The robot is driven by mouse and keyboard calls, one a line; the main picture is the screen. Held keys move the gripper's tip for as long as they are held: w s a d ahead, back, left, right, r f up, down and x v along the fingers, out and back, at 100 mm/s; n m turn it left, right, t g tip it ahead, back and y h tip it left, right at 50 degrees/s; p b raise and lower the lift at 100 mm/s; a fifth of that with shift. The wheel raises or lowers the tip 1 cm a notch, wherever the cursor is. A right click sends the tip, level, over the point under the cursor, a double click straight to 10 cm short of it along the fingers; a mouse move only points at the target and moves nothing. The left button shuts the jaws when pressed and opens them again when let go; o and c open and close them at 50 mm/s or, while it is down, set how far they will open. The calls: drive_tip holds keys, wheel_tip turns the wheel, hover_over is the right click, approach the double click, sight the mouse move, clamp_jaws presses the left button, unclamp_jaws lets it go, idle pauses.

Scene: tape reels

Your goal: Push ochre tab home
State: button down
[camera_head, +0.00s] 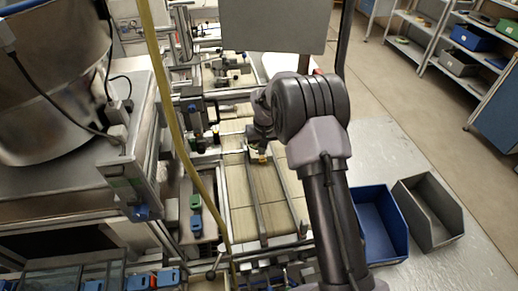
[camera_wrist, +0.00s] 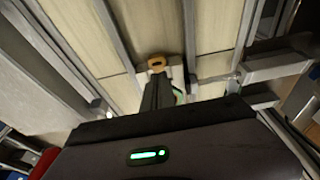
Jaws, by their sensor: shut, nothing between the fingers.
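The ochre tab (camera_wrist: 157,62) shows in the wrist view as a small orange-yellow loop, just beyond the tips of my gripper (camera_wrist: 158,80). The fingers are shut with nothing between them and point at the tab. I cannot tell whether they touch it. In the head view, a small yellow piece (camera_head: 262,158) shows beside my wrist over the pale track. Part of a pale piece with a green edge (camera_wrist: 180,97) shows beside the fingers; the rest is hidden behind my gripper.
Pale conveyor strips (camera_head: 240,190) run between metal rails (camera_head: 255,215). A yellow hose (camera_head: 170,110) hangs at the left. A blue bin (camera_head: 378,222) and a grey bin (camera_head: 428,210) stand at the right. A metal bracket (camera_wrist: 275,68) is right of my gripper in the wrist view.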

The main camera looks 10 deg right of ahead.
wheel_tip(320, 180, up, 7)
drive_tip(key=p, duration=0.4)
idle(0.4)
